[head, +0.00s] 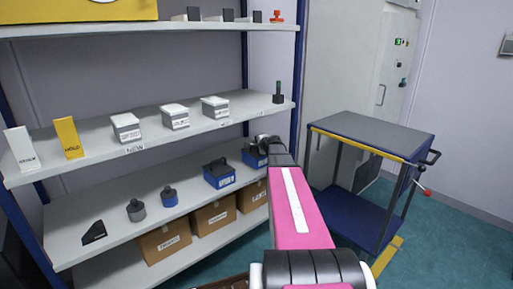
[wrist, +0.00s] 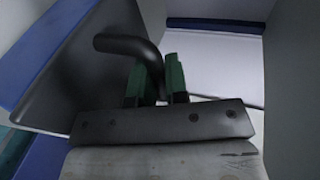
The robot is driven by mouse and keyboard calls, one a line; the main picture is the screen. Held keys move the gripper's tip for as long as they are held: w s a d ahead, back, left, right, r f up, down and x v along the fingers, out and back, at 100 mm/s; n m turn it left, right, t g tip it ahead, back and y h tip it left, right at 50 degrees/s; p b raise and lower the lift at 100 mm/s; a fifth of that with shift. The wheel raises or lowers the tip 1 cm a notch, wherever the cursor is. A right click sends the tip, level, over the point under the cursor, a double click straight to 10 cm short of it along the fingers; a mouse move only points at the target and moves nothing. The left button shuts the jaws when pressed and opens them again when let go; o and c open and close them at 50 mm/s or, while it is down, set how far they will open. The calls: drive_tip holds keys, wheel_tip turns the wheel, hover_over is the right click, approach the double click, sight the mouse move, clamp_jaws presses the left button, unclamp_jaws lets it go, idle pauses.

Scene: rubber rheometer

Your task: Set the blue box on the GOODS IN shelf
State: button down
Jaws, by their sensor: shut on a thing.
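My gripper (head: 264,141) reaches to the right end of the shelving. In the wrist view its green fingers (wrist: 156,80) are shut on the dark curved handle (wrist: 128,46) of a blue box with a dark lid (wrist: 75,80). In the head view this blue box (head: 254,159) is partly hidden behind my arm, at the right end of the lower shelf (head: 110,218). I cannot tell whether it rests on the shelf or hangs just above it. The shelf label that reads GOODS IN is not legible to me.
A second blue box (head: 219,175) with a dark handle stands left of the held one. Blue and grey weights (head: 136,211) stand further left. Cardboard boxes (head: 165,243) sit below. The middle shelf (head: 85,152) holds several grey boxes. A trolley (head: 375,132) stands right of the shelving.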

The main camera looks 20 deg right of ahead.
drive_tip(key=shift+f, duration=0.65)
drive_tip(key=shift+f, duration=0.15)
drive_tip(key=c, duration=1.1)
unclamp_jaws()
